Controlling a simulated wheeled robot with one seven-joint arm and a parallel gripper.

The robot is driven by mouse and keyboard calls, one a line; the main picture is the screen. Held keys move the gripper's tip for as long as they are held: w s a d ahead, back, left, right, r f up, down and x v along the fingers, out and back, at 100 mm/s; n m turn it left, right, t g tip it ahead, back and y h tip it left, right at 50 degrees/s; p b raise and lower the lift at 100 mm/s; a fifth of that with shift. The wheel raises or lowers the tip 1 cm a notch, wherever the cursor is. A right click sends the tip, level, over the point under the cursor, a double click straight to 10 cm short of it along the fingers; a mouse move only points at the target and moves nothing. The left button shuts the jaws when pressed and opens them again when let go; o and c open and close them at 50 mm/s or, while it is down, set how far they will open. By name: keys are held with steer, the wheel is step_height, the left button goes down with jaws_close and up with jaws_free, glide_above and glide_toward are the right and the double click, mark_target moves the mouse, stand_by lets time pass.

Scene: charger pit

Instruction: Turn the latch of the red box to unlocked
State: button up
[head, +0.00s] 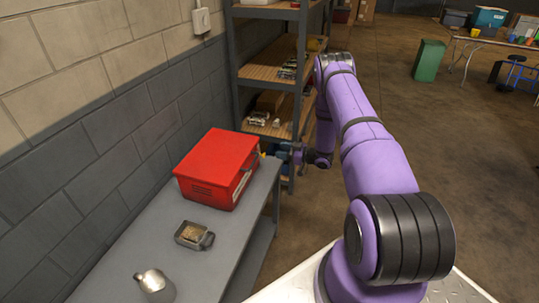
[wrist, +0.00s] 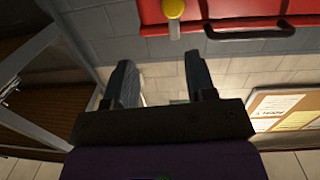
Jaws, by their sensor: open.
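The red box (head: 215,165) stands shut on the grey workbench (head: 130,225). In the wrist view, the box's red face (wrist: 215,9) runs along the top edge, with a black handle (wrist: 250,33) at right. A yellow-tipped latch (wrist: 173,9) shows at the top centre, partly cut off; I cannot tell which position it is set to. My gripper (wrist: 160,62) is open and empty, its two dark fingers below the latch in the picture and apart from it. In the head view, my gripper (head: 276,150) is just right of the box's far right corner, small and partly hidden.
A metal tin-like item (head: 194,235) and a pale jug (head: 154,284) stand on the bench nearer me. A block wall (head: 110,150) borders the bench's left. Shelving (head: 270,75) stands behind my arm. A green bin (head: 429,61) is far right; the floor between is clear.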

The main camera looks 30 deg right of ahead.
mark_target(264, 155)
step_height(264, 155, down, 3)
steer(key=s+y, duration=0.1)
steer(key=s, duration=0.2)
steer(key=x, duration=1)
steer(key=shift+w, duration=0.3)
steer(key=c, duration=0.9)
